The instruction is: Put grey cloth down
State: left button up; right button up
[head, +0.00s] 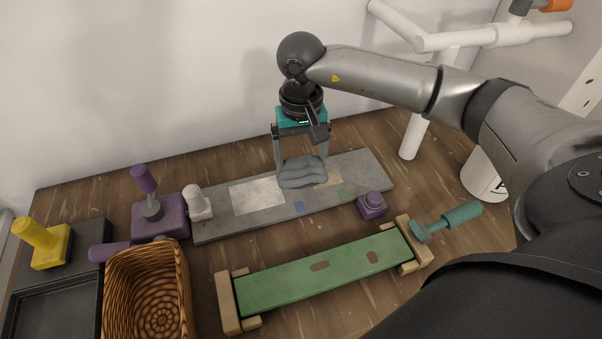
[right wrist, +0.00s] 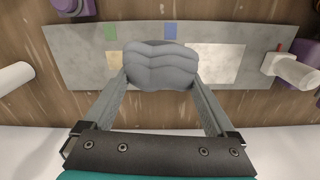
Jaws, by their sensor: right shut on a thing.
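The grey cloth (head: 302,172) is a folded, lumpy bundle over the grey board (head: 222,228) in the head view. My right gripper (head: 302,168) points down from above and is shut on the cloth. In the right wrist view the cloth (right wrist: 162,66) sits between the two fingertips, over the middle of the board (right wrist: 75,73). I cannot tell whether its underside touches the board. My left gripper is not in view.
The board carries a white sheet (head: 257,194) and small coloured patches. A white knob (head: 197,203) and purple blocks (head: 373,205) stand by its ends. A green board on wooden supports (head: 320,274), a teal-handled tool (head: 447,221) and a wicker basket (head: 148,290) lie nearer.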

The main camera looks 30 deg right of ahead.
aim_at(301, 175)
notch_tip(301, 175, down, 5)
jog(key=shift+f, duration=0.1)
jog(key=o, duration=0.9)
jog(key=shift+c, duration=0.2)
jog(key=r, duration=1.5)
jog(key=shift+w+d, duration=0.2)
jog(key=shift+w, duration=0.05)
